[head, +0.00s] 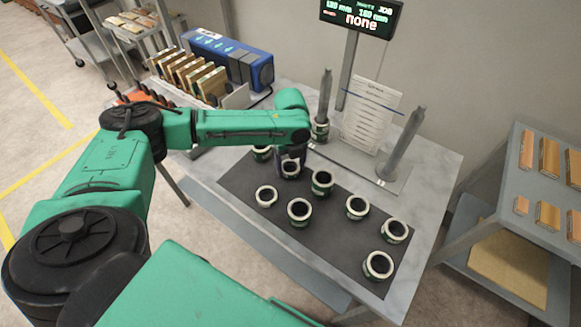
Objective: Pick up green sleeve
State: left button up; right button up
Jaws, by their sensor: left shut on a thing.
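Several short ring-shaped sleeves with cream rims, dark bores and some green on their sides stand on a dark mat (240,185) on the table. My left arm reaches in from the left, and its left gripper (290,157) points down at the back of the mat. It is shut on a sleeve (290,169), which the fingers partly hide. I cannot tell whether this sleeve touches the mat. Another sleeve (262,154) stands close on its left, and one (322,182) stands to its front right. My right gripper is not in view.
Two upright grey posts (404,145) stand behind the mat beside a white printed sheet (370,118). A dark display (361,17) reads "none". A blue box (215,58) and a rack of boards are at the back left. A shelf (545,185) stands at right.

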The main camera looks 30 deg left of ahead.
pick_arm(q)
notch_tip(320, 180, up, 20)
jog(key=b, duration=0.2)
jog(key=shift+f+b, duration=0.25)
jog(key=shift+b, duration=0.15)
